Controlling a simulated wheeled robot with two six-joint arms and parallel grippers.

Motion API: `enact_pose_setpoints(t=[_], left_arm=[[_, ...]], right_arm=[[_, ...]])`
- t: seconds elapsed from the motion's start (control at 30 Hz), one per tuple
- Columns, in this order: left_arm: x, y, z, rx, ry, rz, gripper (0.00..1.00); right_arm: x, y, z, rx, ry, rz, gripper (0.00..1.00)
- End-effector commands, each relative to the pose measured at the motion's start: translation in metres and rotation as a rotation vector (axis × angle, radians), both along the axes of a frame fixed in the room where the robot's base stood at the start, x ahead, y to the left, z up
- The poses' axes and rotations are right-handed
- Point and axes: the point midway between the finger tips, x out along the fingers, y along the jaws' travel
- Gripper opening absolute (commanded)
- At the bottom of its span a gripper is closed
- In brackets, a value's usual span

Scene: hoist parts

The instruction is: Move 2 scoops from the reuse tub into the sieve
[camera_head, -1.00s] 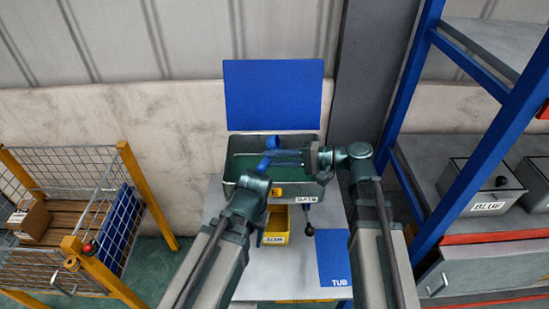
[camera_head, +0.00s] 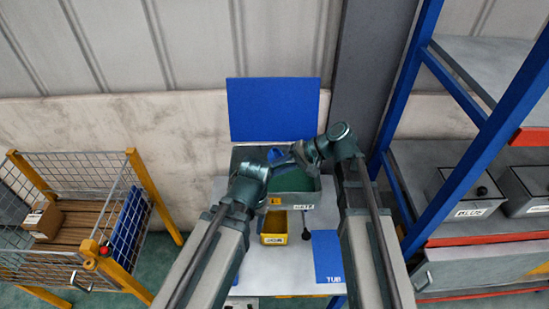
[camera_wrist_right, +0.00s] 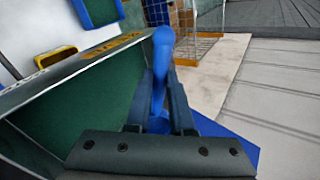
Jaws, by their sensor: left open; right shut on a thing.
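A grey box (camera_head: 295,201) with a green inside stands on the pale table; its front label is too small to read surely. In the right wrist view the box (camera_wrist_right: 70,70) lies below and left of the jaws. My right gripper (camera_head: 298,152) is above the box, shut on a blue handled tool (camera_wrist_right: 163,50), probably the scoop. My left gripper (camera_head: 272,160) is open beside it, close to the tool; the arms overlap, so touching cannot be told. A yellow bin (camera_head: 273,239) stands in front of the box. I cannot tell which container is the reuse tub or the sieve.
A blue panel (camera_head: 273,109) stands behind. A wire cage (camera_head: 70,210) is at left, and a blue-framed shelf (camera_head: 452,185) at right.

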Motion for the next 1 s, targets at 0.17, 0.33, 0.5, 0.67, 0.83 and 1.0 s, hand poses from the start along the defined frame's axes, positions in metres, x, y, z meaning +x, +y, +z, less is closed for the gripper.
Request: enact_pose_setpoints(t=[0.17,0.33,0.5,0.67,0.83,1.0], left_arm=[[0.000,0.000,0.042,-0.002,0.000,0.008,0.50],[0.000,0.000,0.072,-0.001,0.001,0.007,0.50],[-0.001,0.000,0.089,-0.001,0.002,0.005,0.50],[-0.001,0.000,0.090,-0.001,0.002,0.004,0.50],[-0.001,0.000,0.089,-0.001,0.002,0.004,0.50],[-0.001,0.000,0.089,-0.001,0.002,0.004,0.50]], right_arm=[[0.002,0.002,0.016,-0.161,0.039,0.041,0.00],[0.002,0.003,0.021,-0.345,0.082,0.082,0.00],[0.002,0.003,0.020,-0.515,0.124,0.119,0.00],[0.000,0.001,0.018,-0.574,0.139,0.127,0.00],[0.000,0.000,0.016,-0.574,0.139,0.127,0.00],[0.000,0.000,0.016,-0.573,0.139,0.127,0.00]])
